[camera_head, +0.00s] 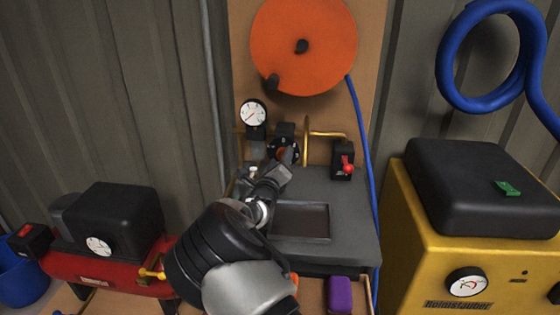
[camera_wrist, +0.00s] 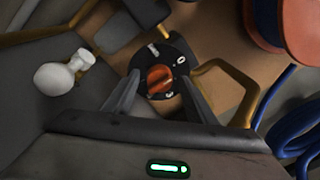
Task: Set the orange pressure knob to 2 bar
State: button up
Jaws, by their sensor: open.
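The orange pressure knob (camera_wrist: 158,80) sits on a round black dial (camera_wrist: 172,52) with white marks; a 0 is readable at its right. The knob's ridge slants, but I cannot tell which mark it points to. In the head view the knob (camera_head: 282,152) is small and partly hidden by my arm. My gripper (camera_wrist: 159,88) is open, with one finger on each side of the knob. I cannot tell whether the fingers touch it. In the head view my gripper (camera_head: 284,163) reaches the dial from the front. A round white gauge (camera_head: 253,114) stands left above the knob.
A red-handled black valve (camera_head: 347,165) stands right of the dial, joined by brass pipe (camera_head: 326,133). A white fitting (camera_wrist: 64,75) is left of my fingers. An orange reel (camera_head: 318,40) hangs above with blue hose (camera_head: 361,130). A grey bench (camera_head: 350,215) lies below.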

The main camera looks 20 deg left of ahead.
jog(key=c, duration=1)
jog(key=shift+c, duration=0.2)
jog(key=shift+m, duration=0.4)
jog(key=shift+r+m+p, duration=0.15)
jog(key=shift+m+p, duration=0.3)
jog(key=shift+m, duration=0.25)
jog(key=m+b, duration=0.3)
jog(key=m, duration=0.4)
jog(key=shift+d+g, duration=0.15)
jog(key=shift+g, duration=0.25)
